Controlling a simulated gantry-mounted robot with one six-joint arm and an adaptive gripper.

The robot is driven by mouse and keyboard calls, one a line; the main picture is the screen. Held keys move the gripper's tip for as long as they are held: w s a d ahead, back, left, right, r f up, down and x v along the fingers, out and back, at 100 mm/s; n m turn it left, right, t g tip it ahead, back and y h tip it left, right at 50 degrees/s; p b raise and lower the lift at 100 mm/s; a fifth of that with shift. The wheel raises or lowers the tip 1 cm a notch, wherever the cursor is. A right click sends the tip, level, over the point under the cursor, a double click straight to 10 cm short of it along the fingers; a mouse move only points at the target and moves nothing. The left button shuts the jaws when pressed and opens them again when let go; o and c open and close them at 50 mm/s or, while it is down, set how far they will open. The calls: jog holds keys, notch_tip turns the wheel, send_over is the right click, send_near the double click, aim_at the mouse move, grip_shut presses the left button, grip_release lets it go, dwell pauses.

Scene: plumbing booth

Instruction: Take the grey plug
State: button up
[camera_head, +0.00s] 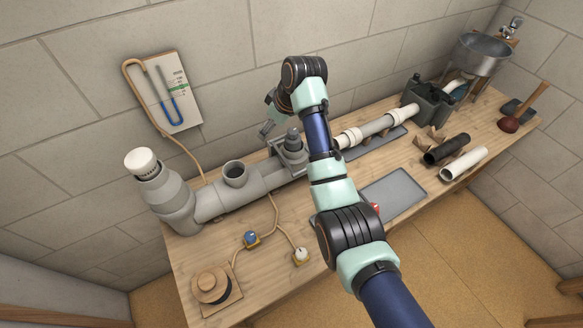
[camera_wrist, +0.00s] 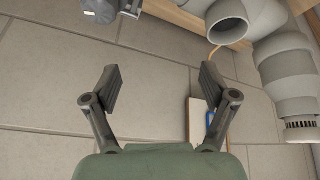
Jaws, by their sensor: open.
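What looks like the grey plug (camera_head: 292,142), a stepped grey piece with a narrower top, stands upright in a grey box-like holder (camera_head: 302,165) at mid-bench. In the wrist view a dark grey part (camera_wrist: 100,10), probably the same plug, is cut off at the top left edge. My gripper (camera_head: 265,129) is just left of and behind the plug, near the wall. In the wrist view my gripper (camera_wrist: 160,78) has its fingers wide apart, with only wall between them. It touches nothing that I can see.
Left of the plug lies a thick grey pipe (camera_head: 210,205) with an open upward socket (camera_head: 235,170) and a white-capped upright (camera_head: 142,162). A wall board (camera_head: 172,95) hangs behind. Right are a white-jointed pipe (camera_head: 375,127), a dark bin (camera_head: 428,100) and a flat grey tray (camera_head: 392,194).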

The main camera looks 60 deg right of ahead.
jog(key=b, duration=0.3)
send_over(294, 139)
jog(key=s+d, duration=0.2)
jog(key=s, duration=0.1)
notch_tip(294, 139, down, 3)
jog(key=shift+g+y, duration=0.3)
jog(key=shift+y, duration=0.1)
jog(key=b+x, duration=0.1)
jog(key=x, duration=0.1)
jog(key=b+x, duration=0.1)
jog(key=x, duration=0.2)
jog(key=a+x, duration=0.1)
jog(key=x, duration=0.2)
jog(key=shift+w+b, duration=0.3)
jog(key=shift+b, duration=0.1)
grip_shut()
